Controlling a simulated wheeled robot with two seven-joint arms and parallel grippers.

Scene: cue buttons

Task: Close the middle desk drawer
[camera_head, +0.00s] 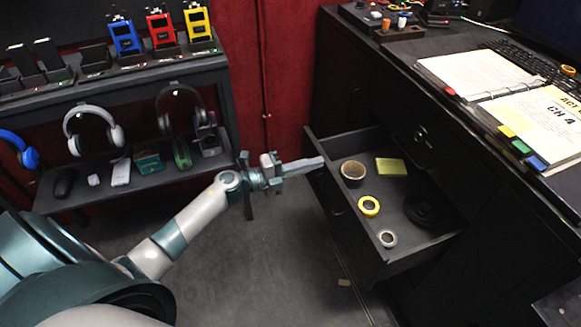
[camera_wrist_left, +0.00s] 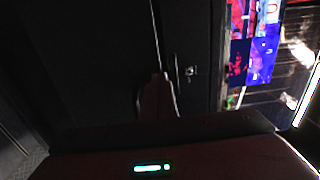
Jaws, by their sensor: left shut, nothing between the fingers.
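The desk drawer (camera_head: 345,222) is black and pulled out from the dark desk (camera_head: 362,85). It holds a brown tape roll (camera_head: 352,171), a yellow tape roll (camera_head: 369,206), a small pale roll (camera_head: 388,238), a yellow note pad (camera_head: 391,167) and a dark coil. My left gripper (camera_head: 318,163) is shut and empty, its fingertips at the drawer's front panel near the far corner. I cannot tell whether they touch it. In the left wrist view the closed fingers (camera_wrist_left: 157,92) show dimly against dark surfaces. My right gripper is not in view.
An open binder (camera_head: 490,75) and a keyboard (camera_head: 530,65) lie on the desktop. A black shelf (camera_head: 150,182) with headphones (camera_head: 95,130) and small devices stands at the left. The grey floor (camera_head: 280,250) before the drawer is mostly clear.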

